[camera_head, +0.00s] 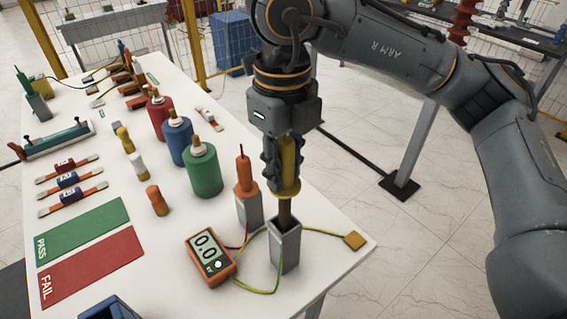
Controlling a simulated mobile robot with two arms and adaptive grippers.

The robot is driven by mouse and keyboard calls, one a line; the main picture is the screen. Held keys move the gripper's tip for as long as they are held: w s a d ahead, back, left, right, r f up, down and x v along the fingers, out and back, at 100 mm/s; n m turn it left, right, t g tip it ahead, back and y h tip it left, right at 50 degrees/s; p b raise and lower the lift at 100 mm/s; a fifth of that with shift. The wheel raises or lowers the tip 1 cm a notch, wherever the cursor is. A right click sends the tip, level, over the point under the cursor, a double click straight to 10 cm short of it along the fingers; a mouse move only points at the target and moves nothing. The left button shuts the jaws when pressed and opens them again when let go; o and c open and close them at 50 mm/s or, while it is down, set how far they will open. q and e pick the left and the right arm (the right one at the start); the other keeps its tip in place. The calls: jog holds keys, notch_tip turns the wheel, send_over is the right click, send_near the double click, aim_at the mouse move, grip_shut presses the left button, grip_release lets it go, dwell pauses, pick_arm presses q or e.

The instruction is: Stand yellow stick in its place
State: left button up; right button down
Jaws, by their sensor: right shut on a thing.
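My right gripper (283,168) points down over the right end of the white table and is shut on the yellow stick (288,160). The stick is upright, with a yellow handle and flange and a dark lower shaft. Below it stands a grey square holder (286,250). The shaft's lower end overlaps the holder's open top; I cannot tell how deep it sits inside. An orange stick (244,176) stands upright in a similar grey holder (249,211) just to the left. My left gripper is not in view.
An orange multimeter (210,257) with wires lies beside the holder. Red (160,115), blue (179,140) and green (202,170) bushings stand to the left. Green PASS (82,230) and red FAIL (90,268) mats lie at front left. The table's right edge is close.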

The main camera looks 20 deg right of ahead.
aim_at(284, 208)
jog(key=shift+f+b, duration=3.9)
jog(key=shift+f, duration=0.3)
jog(key=shift+f+b, duration=0.65)
jog(key=c, duration=1)
grip_release()
notch_tip(284, 208, up, 12)
jog(key=shift+f, duration=0.1)
